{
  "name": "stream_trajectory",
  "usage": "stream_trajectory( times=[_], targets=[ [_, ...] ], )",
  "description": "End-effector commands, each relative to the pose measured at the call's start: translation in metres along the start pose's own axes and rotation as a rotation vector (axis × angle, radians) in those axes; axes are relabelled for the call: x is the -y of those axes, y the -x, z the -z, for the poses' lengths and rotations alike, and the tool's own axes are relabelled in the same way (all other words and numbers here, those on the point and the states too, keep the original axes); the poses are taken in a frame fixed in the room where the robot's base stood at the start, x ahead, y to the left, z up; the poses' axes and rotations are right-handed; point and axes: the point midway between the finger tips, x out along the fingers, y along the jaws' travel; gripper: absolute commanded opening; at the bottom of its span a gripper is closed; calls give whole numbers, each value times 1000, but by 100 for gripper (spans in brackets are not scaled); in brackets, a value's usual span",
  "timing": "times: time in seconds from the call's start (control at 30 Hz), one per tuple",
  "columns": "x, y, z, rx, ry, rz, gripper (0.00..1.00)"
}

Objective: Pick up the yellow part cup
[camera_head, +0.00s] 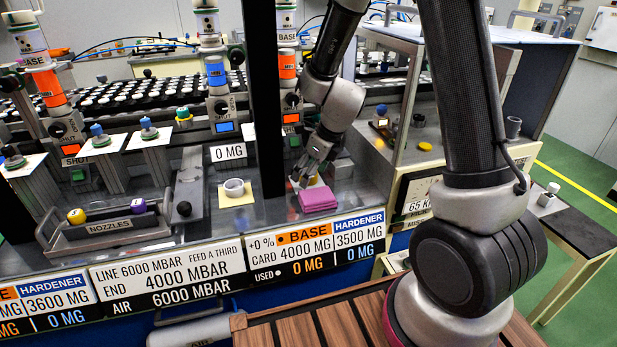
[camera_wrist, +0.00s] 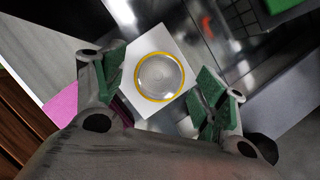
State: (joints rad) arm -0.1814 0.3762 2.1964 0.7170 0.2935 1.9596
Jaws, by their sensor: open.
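The yellow part cup (camera_wrist: 160,77) is a round, shallow, pale cup with a yellow rim. It sits on a white square card (camera_wrist: 183,42) in the wrist view, and looks empty. My gripper (camera_wrist: 159,84) is open above it, with one green-padded finger on each side of the card. I see no finger touching the cup. In the head view my gripper (camera_head: 306,176) points down at the counter just behind a pink stack, and it mostly hides the cup; only a little yellow (camera_head: 315,181) shows there.
The pink stack (camera_head: 318,199) lies close in front of my gripper and shows at the left of the wrist view (camera_wrist: 63,102). A white cup (camera_head: 234,187) on a yellow card stands to the left. A dark upright post (camera_head: 266,100) stands close to my gripper's left.

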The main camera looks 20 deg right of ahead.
Motion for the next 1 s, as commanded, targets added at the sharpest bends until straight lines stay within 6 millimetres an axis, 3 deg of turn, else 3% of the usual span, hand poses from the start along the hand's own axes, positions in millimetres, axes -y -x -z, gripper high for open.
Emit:
stream_trajectory(
  times=[0.07, 0.3, 0.37, 0.67, 1.0],
  targets=[
    [0, 0, 0, 0, 0, 0, 68],
    [0, 0, 0, 0, 0, 0, 25],
    [0, 0, 0, 0, 0, 0, 17],
    [0, 6, -3, 3, 2, 1, 17],
    [0, 68, -29, 4, 4, 2, 17]
  ],
)
